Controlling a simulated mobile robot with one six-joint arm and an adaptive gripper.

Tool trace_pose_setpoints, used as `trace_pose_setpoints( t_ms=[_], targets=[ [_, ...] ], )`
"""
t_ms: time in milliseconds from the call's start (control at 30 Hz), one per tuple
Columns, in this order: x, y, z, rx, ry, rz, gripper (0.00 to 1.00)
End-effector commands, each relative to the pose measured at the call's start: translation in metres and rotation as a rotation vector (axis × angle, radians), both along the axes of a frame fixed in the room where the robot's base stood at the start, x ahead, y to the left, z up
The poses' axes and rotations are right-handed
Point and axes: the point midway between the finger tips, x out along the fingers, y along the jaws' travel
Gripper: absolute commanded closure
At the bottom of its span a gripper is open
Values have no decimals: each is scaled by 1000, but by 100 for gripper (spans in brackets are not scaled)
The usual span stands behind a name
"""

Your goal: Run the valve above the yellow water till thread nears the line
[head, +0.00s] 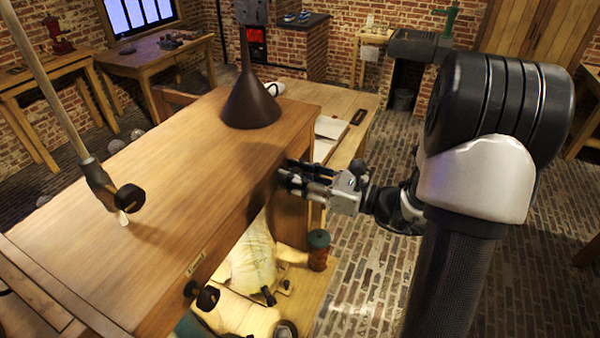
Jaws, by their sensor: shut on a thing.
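My gripper (288,177) is at the right side of a big wooden cabinet (150,170), its fingers pointing left. It is shut on a small dark part by the cabinet's side; the fingers cover it and I cannot tell what it is. A tap with a black round knob (129,198) and a pale tip hangs from a slanting rod over the left of the cabinet top. More black knobs show low at the front, one at the cabinet's lower edge (207,298). I cannot make out yellow water, a thread or a line.
A dark funnel shape (250,103) stands at the cabinet's far end. Pale sacks (252,262) and a green-topped brown canister (318,250) sit below the cabinet's right side. A wooden table (345,103) stands behind. Brick floor (372,285) is open to the right.

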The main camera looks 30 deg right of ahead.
Motion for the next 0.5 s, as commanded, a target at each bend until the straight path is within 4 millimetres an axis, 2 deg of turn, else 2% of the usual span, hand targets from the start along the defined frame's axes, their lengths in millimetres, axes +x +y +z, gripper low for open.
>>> trace_pose_setpoints(
  t_ms=[167,500],
  targets=[
    [0,0,1,16,14,0,94],
    [0,0,4,199,156,1,94]
  ],
)
